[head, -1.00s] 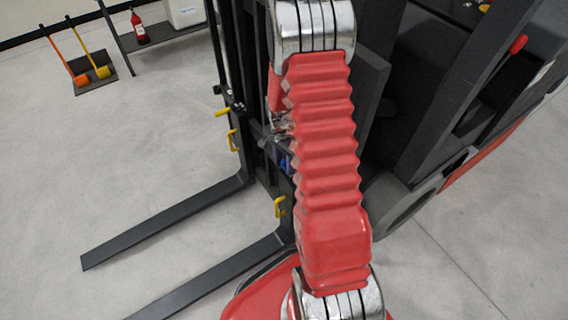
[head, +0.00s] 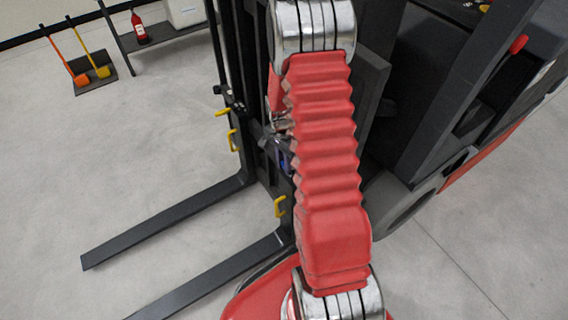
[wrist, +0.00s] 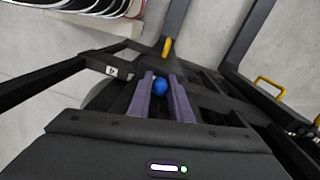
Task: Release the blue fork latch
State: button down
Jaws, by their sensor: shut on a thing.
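The blue fork latch shows its round blue knob (wrist: 160,86) in the wrist view, at the tips of my gripper. My gripper (wrist: 160,90) has its two purple-grey fingers on either side of the knob and is shut on it. In the head view a small patch of blue (head: 284,162) shows at the fork carriage, beside my red arm. My arm hides most of the gripper and the latch there.
Two black forks (head: 165,223) reach out low to the left. Yellow handles (head: 233,140) stand on the carriage, and one (wrist: 268,85) shows right of my gripper. The dark mast (head: 226,50) rises beside my arm. Open grey floor (head: 120,150) lies left.

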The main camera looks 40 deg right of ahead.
jog(key=shift+d+r+y, duration=0.1)
jog(key=shift+d+y, duration=0.25)
jog(key=shift+y, duration=0.05)
dwell(0.4)
jog(key=c, duration=1.6)
grip_release()
jog(key=shift+r, duration=0.1)
jog(key=r, duration=0.7)
jog(key=shift+w+d+r, duration=0.1)
jog(key=shift+w+d, duration=0.1)
jog(key=shift+c, duration=0.7)
